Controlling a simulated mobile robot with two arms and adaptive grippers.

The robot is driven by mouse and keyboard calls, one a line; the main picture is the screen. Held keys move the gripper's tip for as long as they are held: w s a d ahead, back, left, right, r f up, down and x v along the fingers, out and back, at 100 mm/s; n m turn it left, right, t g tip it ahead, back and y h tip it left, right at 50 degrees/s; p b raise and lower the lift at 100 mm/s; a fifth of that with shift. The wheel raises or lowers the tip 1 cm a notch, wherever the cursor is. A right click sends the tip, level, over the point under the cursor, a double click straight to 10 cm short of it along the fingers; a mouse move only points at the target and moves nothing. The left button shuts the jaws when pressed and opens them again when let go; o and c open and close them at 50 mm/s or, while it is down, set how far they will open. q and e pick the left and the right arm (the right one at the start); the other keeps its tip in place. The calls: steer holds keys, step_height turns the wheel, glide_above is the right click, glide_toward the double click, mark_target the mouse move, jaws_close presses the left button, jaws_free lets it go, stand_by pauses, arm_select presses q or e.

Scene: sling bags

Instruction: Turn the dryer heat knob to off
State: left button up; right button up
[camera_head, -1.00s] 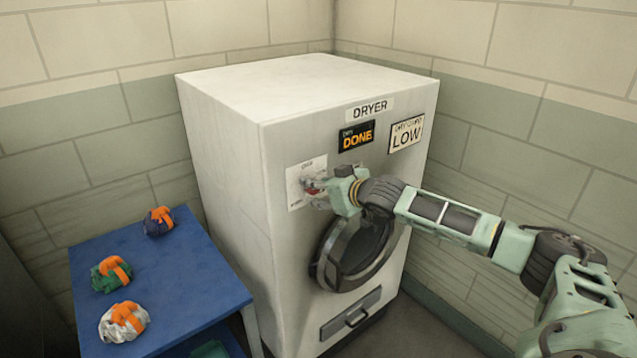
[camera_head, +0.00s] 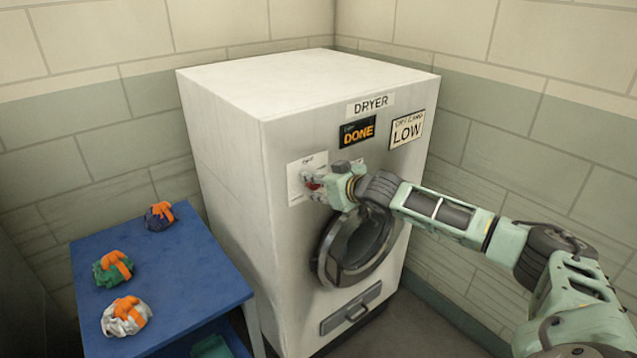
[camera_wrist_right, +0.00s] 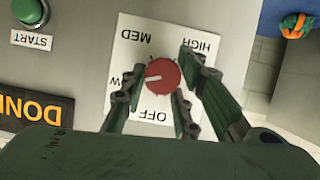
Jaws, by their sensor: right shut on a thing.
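The red heat knob (camera_wrist_right: 161,75) sits on a white dial plate on the dryer front. In the right wrist view, the dial is upside down, with OFF, LOW, MED and HIGH around it. The knob's white mark points left, toward the LOW label, which a finger partly covers. My right gripper (camera_head: 314,187) is shut on the knob, with its fingers on both sides of it. In the head view the gripper partly hides the knob. The dryer (camera_head: 215,130) shows a DONE panel (camera_head: 357,132) and a LOW card (camera_head: 407,130). My left gripper is not in view.
A green START button (camera_wrist_right: 30,12) is on the dryer front. The round door (camera_head: 355,245) is closed below my right arm. A blue table (camera_head: 190,275) at the left carries several bags with orange straps. Walls stand behind and to the right.

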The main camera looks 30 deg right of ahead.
steer(key=shift+d+h, duration=0.15)
steer(key=shift+h, duration=0.15)
steer(key=n+t+h+b, duration=0.1)
steer(key=n, duration=0.2)
steer(key=n+h+b, duration=0.2)
steer(key=n, duration=0.1)
steer(key=n+t+h+b, duration=0.1)
steer(key=n+h+b, duration=0.1)
steer(key=n, duration=0.2)
steer(key=shift+a+r+t, duration=0.25)
steer(key=shift+a+t, duration=0.05)
steer(key=shift+a, duration=0.05)
steer(key=shift+r, duration=0.1)
stand_by(0.5)
steer(key=o, duration=0.8)
steer(key=shift+o, duration=0.9)
steer(key=shift+a, duration=0.1)
steer(key=shift+f, duration=0.3)
